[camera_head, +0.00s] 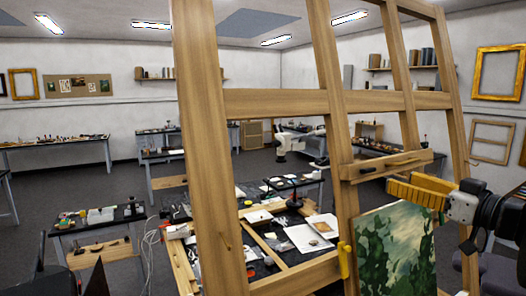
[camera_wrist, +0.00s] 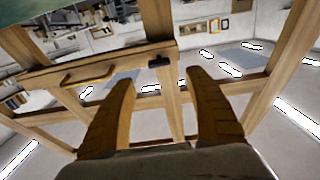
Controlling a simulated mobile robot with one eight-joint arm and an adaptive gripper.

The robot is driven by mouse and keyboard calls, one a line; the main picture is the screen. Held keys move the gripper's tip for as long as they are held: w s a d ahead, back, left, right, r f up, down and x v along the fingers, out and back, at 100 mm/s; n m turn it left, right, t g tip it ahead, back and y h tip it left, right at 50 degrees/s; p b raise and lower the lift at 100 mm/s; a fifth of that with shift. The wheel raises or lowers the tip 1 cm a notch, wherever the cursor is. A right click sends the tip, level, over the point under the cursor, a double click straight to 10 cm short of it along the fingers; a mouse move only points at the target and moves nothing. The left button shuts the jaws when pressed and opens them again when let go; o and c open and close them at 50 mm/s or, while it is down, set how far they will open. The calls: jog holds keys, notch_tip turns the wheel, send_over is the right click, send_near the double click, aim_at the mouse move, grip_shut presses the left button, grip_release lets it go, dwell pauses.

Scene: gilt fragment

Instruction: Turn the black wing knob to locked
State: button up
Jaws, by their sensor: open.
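The black wing knob (camera_head: 368,169) sits on the face of a wooden crossbar (camera_head: 425,158) on the easel, above the green painting (camera_head: 395,250). In the wrist view the knob (camera_wrist: 159,61) is a small dark piece near the bar's right end, beyond the fingertips. My gripper (camera_head: 392,188) comes in from the right with its yellow fingers just below the bar, by the knob. In the wrist view both fingers (camera_wrist: 165,84) are spread with nothing between them. The knob appears apart from them. Its exact turn is too small to tell.
The wooden easel posts (camera_head: 205,150) stand close in front. A yellow clip (camera_head: 344,260) is at the painting's left edge. A slim handle (camera_wrist: 87,74) lies along the crossbar. Cluttered work tables (camera_head: 100,218) stand behind, with open floor between them.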

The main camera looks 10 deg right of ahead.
aim_at(371, 171)
jog(key=p+x, duration=0.1)
jog(key=x, duration=0.9)
jog(key=shift+w+p, duration=0.3)
jog(key=shift+w, duration=0.1)
jog(key=shift+c, duration=0.2)
jog(key=shift+s, duration=0.1)
jog(key=c, duration=1.1)
